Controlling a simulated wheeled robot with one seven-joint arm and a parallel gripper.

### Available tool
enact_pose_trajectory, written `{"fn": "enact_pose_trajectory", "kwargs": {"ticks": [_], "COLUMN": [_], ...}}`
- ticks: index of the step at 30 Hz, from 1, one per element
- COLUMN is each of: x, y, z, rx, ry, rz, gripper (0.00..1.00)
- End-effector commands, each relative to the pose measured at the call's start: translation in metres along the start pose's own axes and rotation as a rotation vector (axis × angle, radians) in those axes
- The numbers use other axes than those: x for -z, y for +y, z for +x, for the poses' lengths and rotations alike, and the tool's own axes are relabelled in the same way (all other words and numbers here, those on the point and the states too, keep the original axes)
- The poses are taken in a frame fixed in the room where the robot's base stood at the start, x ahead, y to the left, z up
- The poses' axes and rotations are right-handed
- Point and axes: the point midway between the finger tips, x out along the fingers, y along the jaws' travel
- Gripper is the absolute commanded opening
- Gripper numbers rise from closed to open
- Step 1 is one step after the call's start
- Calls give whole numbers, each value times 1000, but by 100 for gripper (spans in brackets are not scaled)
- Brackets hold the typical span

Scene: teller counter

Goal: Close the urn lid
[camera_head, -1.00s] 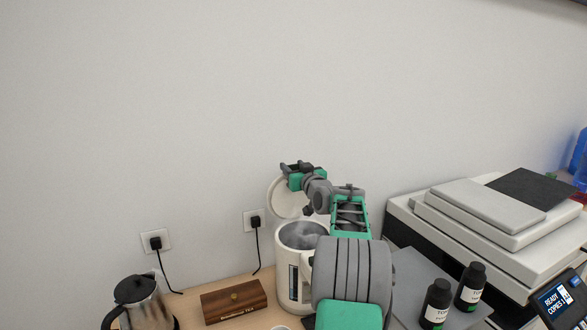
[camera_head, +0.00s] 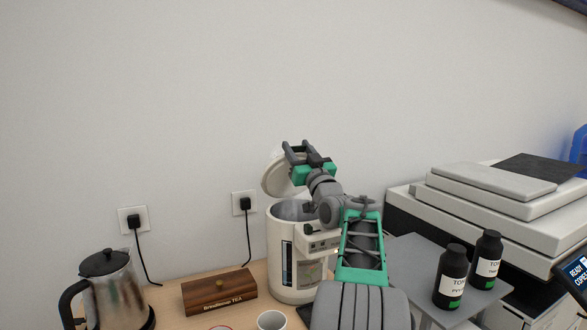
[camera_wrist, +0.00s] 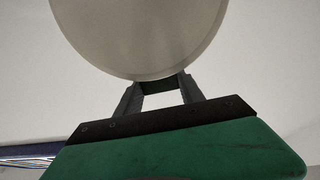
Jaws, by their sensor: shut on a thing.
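The cream urn (camera_head: 290,262) stands on the counter below my arm, its top open and its inside partly visible. Its round lid (camera_head: 273,178) is raised, tilted up at the back above the opening. My gripper (camera_head: 293,148) is at the lid's upper edge. In the wrist view the lid (camera_wrist: 140,35) fills the top middle as a pale disc, and my gripper's fingers (camera_wrist: 160,88) reach its rim with a gap visible between them nearer the palm. The hinge is hidden.
A metal kettle (camera_head: 108,295), a wooden tea box (camera_head: 219,292) and a white cup (camera_head: 271,320) stand left of the urn. Two dark toner bottles (camera_head: 451,277) (camera_head: 484,260) stand on a grey surface (camera_head: 415,262) to the right, before a large printer (camera_head: 500,215). The wall behind is bare apart from two sockets.

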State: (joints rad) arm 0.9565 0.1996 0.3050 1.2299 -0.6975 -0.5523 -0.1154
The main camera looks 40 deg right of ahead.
Motion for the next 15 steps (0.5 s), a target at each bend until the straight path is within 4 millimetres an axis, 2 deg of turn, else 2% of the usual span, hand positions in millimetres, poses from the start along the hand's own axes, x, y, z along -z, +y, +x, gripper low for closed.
{"fn": "enact_pose_trajectory", "kwargs": {"ticks": [1, 6, 15], "x": [-6, -5, -3], "y": [0, 0, 0], "z": [-8, -18, -24], "rx": [1, 0, 0], "ry": [-1, -7, -10], "rz": [-3, -1, -1], "gripper": [0, 0, 0]}}
